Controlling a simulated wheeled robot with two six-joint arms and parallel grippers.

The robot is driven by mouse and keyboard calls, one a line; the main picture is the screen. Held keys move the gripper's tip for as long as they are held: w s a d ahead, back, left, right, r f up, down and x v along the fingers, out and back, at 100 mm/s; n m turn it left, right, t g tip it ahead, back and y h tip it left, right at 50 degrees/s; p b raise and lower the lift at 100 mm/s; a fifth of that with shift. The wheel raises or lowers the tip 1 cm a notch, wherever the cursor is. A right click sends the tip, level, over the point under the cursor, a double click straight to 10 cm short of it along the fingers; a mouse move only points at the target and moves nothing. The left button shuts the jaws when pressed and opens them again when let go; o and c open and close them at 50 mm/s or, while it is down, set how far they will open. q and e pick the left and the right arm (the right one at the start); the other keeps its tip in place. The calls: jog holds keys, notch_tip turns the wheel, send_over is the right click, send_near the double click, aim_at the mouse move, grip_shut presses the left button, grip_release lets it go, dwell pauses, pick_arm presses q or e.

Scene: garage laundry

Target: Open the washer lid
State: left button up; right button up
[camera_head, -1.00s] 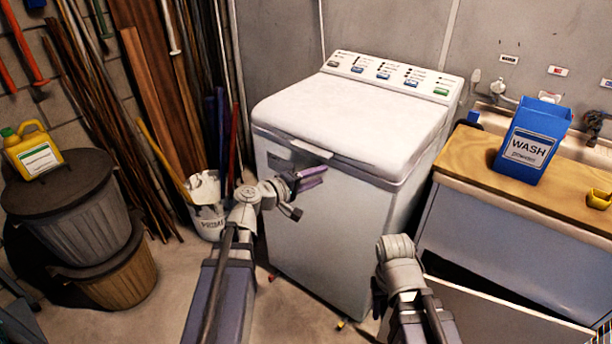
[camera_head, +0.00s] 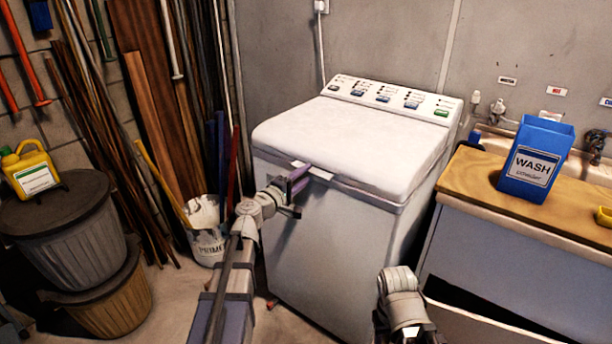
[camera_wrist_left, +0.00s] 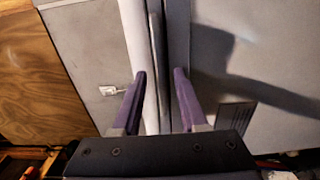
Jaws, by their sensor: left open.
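The white top-loading washer (camera_head: 325,240) stands in the middle of the head view. Its lid (camera_head: 350,135) lies closed, with a pale handle tab (camera_head: 318,173) at its front edge. My left gripper (camera_head: 298,180) is at this front edge, beside the tab, with its purple fingers apart. In the left wrist view the open fingers (camera_wrist_left: 160,82) lie on either side of the lid's rim (camera_wrist_left: 136,45) and the seam beside it. I cannot tell whether they touch it. The right arm shows low in the head view, but its gripper does not show.
A wooden counter (camera_head: 470,180) with a blue wash powder box (camera_head: 537,160) is right of the washer. A paint bucket (camera_head: 207,245) and leaning poles are at its left. Two bins stand farther left, a yellow jug (camera_head: 30,170) on the grey one (camera_head: 65,240).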

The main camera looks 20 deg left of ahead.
pick_arm(q)
jog(key=shift+w+d, duration=0.15)
jog(key=shift+w, duration=0.2)
grip_shut()
dwell(1.3)
